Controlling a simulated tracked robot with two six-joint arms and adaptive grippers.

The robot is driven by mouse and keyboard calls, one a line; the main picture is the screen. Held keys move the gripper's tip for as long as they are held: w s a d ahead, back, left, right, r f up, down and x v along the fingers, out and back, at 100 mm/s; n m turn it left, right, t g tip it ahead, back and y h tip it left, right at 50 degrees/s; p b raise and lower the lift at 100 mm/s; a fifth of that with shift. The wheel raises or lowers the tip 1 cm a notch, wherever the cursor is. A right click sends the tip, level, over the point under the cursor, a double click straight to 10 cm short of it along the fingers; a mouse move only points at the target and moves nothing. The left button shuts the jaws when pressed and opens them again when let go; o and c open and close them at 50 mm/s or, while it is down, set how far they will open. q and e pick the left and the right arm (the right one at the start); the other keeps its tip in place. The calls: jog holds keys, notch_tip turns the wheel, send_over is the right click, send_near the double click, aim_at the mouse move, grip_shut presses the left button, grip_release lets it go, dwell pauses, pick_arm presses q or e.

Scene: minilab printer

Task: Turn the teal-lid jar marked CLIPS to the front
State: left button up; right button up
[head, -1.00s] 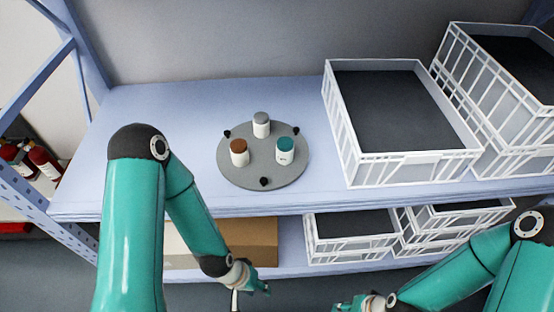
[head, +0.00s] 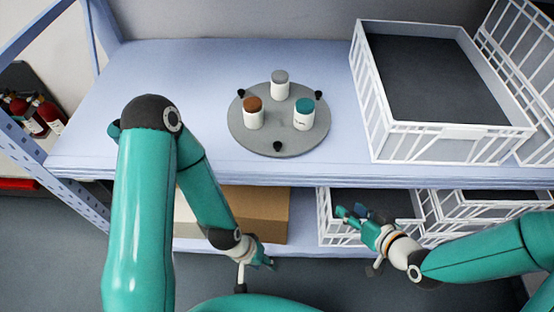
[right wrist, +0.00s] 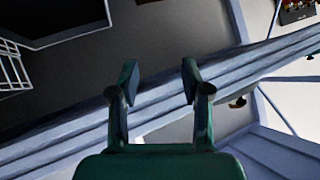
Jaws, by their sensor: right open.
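The teal-lid jar (head: 303,115) stands upright on the right part of a round grey turntable (head: 278,141) on the shelf. Dark marking shows on its white side, too small to read. A brown-lid jar (head: 253,113) and a grey-lid jar (head: 280,86) stand on the same turntable, left and back. The turntable has small black knobs at its rim; one (head: 277,147) is at the front. My right gripper (head: 347,215) is open and empty, in front of and below the shelf edge; its fingers also show in the right wrist view (right wrist: 160,80). My left gripper (head: 256,273) hangs low, its jaws unclear.
A large white crate (head: 452,146) stands on the shelf right of the turntable. Below are more white crates (head: 340,229) and a cardboard box (head: 262,213). The shelf's front edge (head: 200,172) lies between my grippers and the turntable. The shelf left of the turntable is clear.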

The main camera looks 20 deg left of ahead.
jog(key=a+r+n+t+y+b, duration=0.1)
jog(key=a+r+n+y+b, duration=0.25)
jog(key=r, duration=0.35)
jog(key=n+y, duration=0.4)
send_near(277, 144)
jog(key=shift+g, duration=0.3)
jog(key=x, duration=0.8)
jog(key=shift+w+a+f+p, duration=0.15)
jog(key=shift+w+f+p, duration=0.1)
jog(key=shift+w+p, duration=0.1)
pick_arm(q)
jog(key=shift+f, duration=2.45)
pick_arm(e)
jog(key=shift+w+a, duration=0.3)
jog(key=shift+a, duration=0.3)
jog(key=shift+c, duration=0.4)
grip_shut()
